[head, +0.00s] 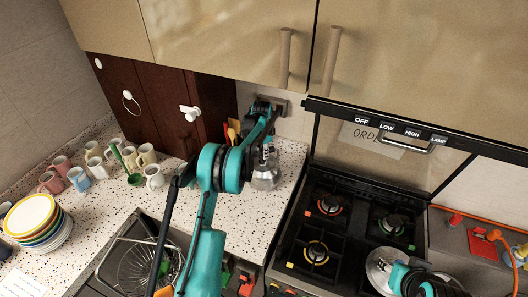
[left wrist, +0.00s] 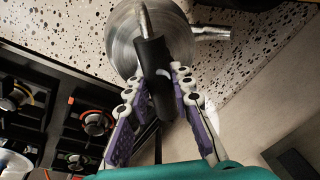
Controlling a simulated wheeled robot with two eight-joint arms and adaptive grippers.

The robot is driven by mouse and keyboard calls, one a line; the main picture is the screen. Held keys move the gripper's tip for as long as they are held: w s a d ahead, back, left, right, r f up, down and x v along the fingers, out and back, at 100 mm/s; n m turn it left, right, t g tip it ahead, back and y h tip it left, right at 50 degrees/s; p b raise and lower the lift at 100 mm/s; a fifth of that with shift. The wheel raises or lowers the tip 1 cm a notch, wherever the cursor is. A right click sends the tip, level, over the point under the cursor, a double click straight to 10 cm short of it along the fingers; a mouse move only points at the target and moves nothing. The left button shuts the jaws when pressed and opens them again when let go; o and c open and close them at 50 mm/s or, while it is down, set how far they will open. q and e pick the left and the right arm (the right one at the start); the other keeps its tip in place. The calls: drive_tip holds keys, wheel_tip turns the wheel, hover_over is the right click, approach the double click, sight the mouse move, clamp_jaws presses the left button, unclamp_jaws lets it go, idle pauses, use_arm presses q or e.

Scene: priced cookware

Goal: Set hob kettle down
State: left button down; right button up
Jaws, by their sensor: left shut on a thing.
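The hob kettle is a shiny round metal pot with a spout and a black handle. In the head view the kettle (head: 265,178) is at the speckled counter (head: 225,222), left of the hob, partly hidden by my left arm. In the left wrist view the kettle (left wrist: 124,42) is at the top, its spout pointing right. My left gripper (left wrist: 158,82) is shut on the kettle's black handle (left wrist: 153,60). I cannot tell whether the kettle's base touches the counter. My right gripper does not show.
The gas hob (head: 338,232) is right of the kettle, with a silver pan (head: 379,262) on its front right. Several mugs (head: 147,155) and a plate stack (head: 35,222) stand on the left. A wire basket (head: 140,265) is in front. Cabinets (head: 225,38) hang above.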

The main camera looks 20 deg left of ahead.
use_arm(q)
drive_tip(key=c, duration=1.3)
unclamp_jaws()
drive_tip(key=shift+f, duration=0.1)
drive_tip(key=shift+r, duration=0.25)
drive_tip(key=r, duration=0.4)
drive_tip(key=s+r, duration=0.1)
drive_tip(key=r, duration=0.2)
drive_tip(key=shift+s+d+r, duration=0.1)
